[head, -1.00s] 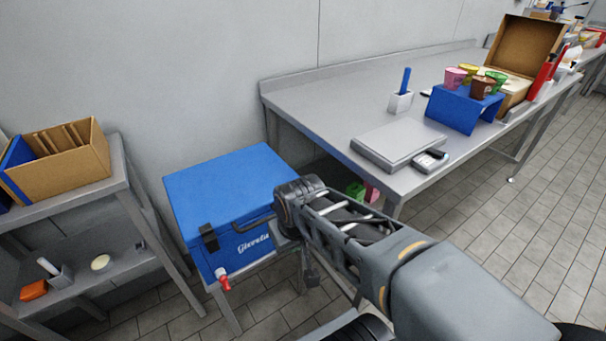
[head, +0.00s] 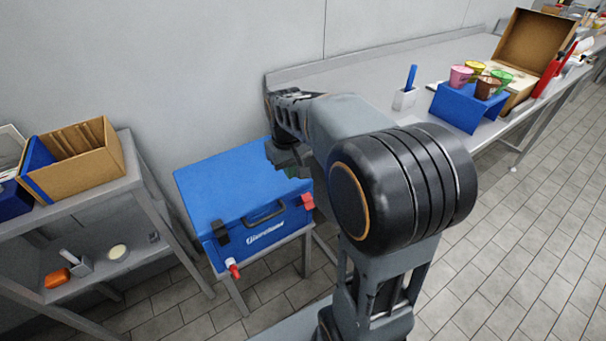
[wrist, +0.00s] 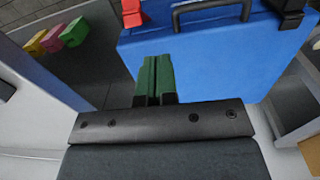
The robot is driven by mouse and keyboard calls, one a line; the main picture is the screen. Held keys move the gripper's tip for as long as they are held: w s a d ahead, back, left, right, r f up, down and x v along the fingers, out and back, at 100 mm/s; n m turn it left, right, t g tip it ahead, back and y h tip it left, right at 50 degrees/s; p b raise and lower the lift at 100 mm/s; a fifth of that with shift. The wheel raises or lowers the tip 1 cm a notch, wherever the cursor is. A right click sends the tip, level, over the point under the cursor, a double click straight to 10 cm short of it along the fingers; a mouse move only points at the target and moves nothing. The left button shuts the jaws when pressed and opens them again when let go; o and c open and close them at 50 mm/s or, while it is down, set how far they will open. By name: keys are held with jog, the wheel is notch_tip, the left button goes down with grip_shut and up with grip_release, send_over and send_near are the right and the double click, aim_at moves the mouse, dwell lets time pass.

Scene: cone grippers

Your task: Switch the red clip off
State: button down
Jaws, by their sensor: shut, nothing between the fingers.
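The blue cooler box (head: 235,185) stands on a low stand, with its lid down. The red clip (head: 307,201) is at the right end of its front edge. It also shows in the wrist view (wrist: 131,12), at the top edge left of the handle. A black clip (head: 221,232) sits at the left end of the front. My gripper (head: 288,165) is over the back right part of the lid. Its green fingers show in the wrist view (wrist: 155,60), shut together and empty, apart from the red clip. Whether they touch the lid cannot be told.
A red tap (head: 233,268) sticks out low on the box's front left. A steel table (head: 350,75) stands behind and right, a shelf (head: 130,170) on the left. Yellow, pink and green objects (wrist: 52,38) lie left in the wrist view. Floor is clear at right.

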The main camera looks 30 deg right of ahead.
jog(key=w+d+r+g+p, duration=0.1)
jog(key=w+d+g+p, duration=0.1)
jog(key=w, duration=0.6)
jog(key=d+p, duration=0.1)
jog(key=d, duration=0.1)
jog(key=shift+d+n, duration=0.3)
jog(key=shift+d, duration=0.1)
jog(key=shift+f, duration=0.1)
jog(key=b, duration=0.1)
send_near(304, 203)
jog(key=w+f, duration=0.1)
jog(key=w, duration=0.1)
jog(key=w+d+f, duration=0.1)
jog(key=w+f, duration=0.1)
jog(key=w, duration=0.1)
jog(key=shift+d+f, duration=0.15)
jog(key=shift+d, duration=0.05)
jog(key=s+f, duration=0.2)
jog(key=shift+s+d+b, duration=0.15)
jog(key=shift+s+b, duration=0.15)
jog(key=shift+s, duration=0.1)
jog(key=shift+s+f, duration=0.2)
jog(key=shift+s, duration=0.1)
jog(key=shift+d, duration=0.1)
